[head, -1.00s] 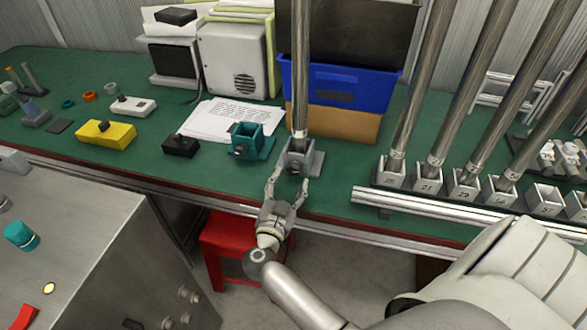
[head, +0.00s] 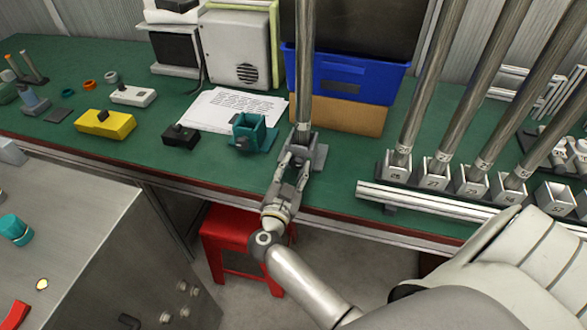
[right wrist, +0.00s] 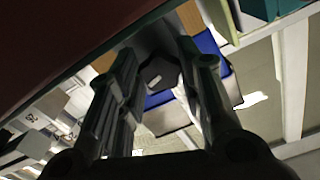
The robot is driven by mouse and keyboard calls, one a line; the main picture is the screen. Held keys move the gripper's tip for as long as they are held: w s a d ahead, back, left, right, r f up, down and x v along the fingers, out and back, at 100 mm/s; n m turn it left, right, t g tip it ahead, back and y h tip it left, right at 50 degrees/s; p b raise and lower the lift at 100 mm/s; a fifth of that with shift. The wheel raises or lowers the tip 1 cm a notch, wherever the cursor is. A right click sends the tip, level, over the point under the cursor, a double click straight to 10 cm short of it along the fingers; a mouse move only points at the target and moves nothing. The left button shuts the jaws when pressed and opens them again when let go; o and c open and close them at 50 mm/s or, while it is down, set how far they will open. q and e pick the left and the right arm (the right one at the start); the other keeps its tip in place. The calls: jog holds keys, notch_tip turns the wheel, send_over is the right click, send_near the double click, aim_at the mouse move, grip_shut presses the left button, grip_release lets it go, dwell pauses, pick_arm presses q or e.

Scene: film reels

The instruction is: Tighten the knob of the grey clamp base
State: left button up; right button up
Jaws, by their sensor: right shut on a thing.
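The grey clamp base (head: 318,155) stands near the front edge of the green bench, beside a teal clamp base (head: 250,132). A tall metal tube stands upright in it. My right gripper (head: 291,163) is at the front of the grey base, its fingers closed on the knob. In the right wrist view the dark knob (right wrist: 160,75) shows between the two fingers (right wrist: 158,84). In the head view the fingers largely hide the knob. My left gripper is not in view.
A row of numbered grey bases (head: 435,178) holding tall tubes stands to the right, behind a horizontal metal tube (head: 415,199). A blue bin (head: 345,75) is behind. A red stool (head: 240,250) stands below. A yellow box (head: 105,125) and small black box (head: 180,136) lie left.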

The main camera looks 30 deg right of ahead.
jog(key=shift+m, duration=0.7)
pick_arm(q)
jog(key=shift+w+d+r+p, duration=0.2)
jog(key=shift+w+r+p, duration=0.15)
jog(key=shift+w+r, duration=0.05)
pick_arm(e)
jog(key=shift+m, duration=0.9)
jog(key=o, duration=1)
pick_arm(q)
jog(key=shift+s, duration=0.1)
pick_arm(e)
jog(key=shift+o, duration=0.2)
